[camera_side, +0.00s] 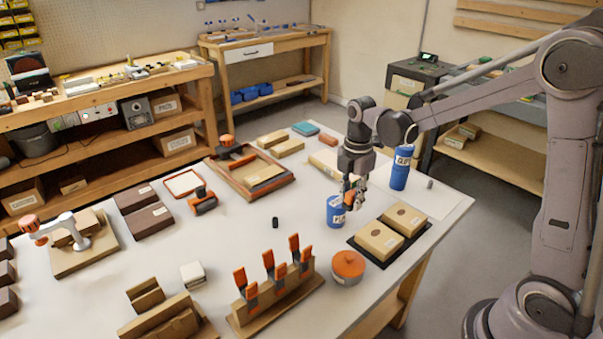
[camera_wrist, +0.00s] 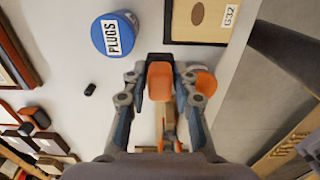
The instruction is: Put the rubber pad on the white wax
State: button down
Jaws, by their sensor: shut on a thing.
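My gripper (camera_side: 349,192) is shut on a small orange block, which I take for the rubber pad (camera_side: 349,201). It holds the pad above the table, close by the blue PLUGS tin. In the wrist view the pad (camera_wrist: 160,80) sits between the two fingertips (camera_wrist: 160,78). A small white block, which I take for the white wax (camera_side: 193,274), lies on the table at the front left in the side view, well apart from my gripper. I cannot make out the wax in the wrist view.
The blue PLUGS tin (camera_side: 336,213) and an orange-lidded tin (camera_side: 348,264) stand near my gripper. Two tan boxes (camera_side: 380,240) sit on a black mat. A wooden rack with orange-handled tools (camera_side: 275,288) stands right of the wax. A small black piece (camera_side: 275,222) lies mid-table, with clear surface around it.

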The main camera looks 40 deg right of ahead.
jog(key=w+a+r, duration=0.2)
jog(key=w+a, duration=0.8)
jog(key=a, duration=0.2)
send_over(191, 270)
jog(key=f, duration=0.4)
jog(key=shift+s+d+f, duration=0.1)
jog(key=shift+d+f, duration=0.3)
jog(key=shift+a+f, duration=0.25)
jog(key=shift+a, duration=0.15)
jog(key=shift+f, duration=2)
jog(key=shift+f, duration=0.15)
jog(key=c, duration=1.1)
grip_release()
jog(key=shift+o, duration=0.2)
